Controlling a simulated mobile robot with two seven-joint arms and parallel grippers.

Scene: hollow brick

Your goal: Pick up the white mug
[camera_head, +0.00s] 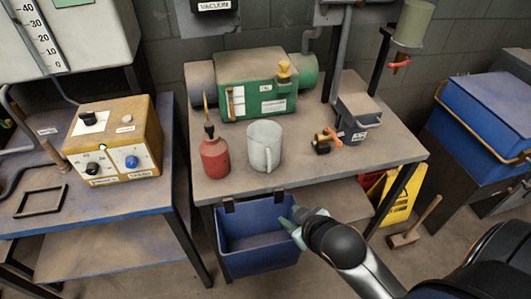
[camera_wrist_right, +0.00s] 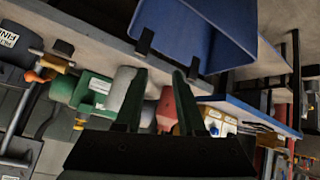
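The white mug (camera_head: 264,146) stands upright on the workbench (camera_head: 330,150), just right of a red oil can (camera_head: 215,155). Its handle faces the bench front. In the right wrist view the mug (camera_wrist_right: 121,88) shows partly behind one finger, with the red can (camera_wrist_right: 167,110) beyond the gap. My right gripper (camera_head: 299,220) is in front of the bench edge, over the blue bin and below the mug, apart from it. In the wrist view the gripper (camera_wrist_right: 160,74) has its fingers spread with nothing between them. My left gripper is not in view.
A blue bin (camera_head: 255,262) hangs at the bench front. A green box (camera_head: 262,95) stands behind the mug. A small brass valve with an orange handle (camera_head: 327,140) lies to the right. A control box (camera_head: 115,137) sits on the left table. The bench front right is clear.

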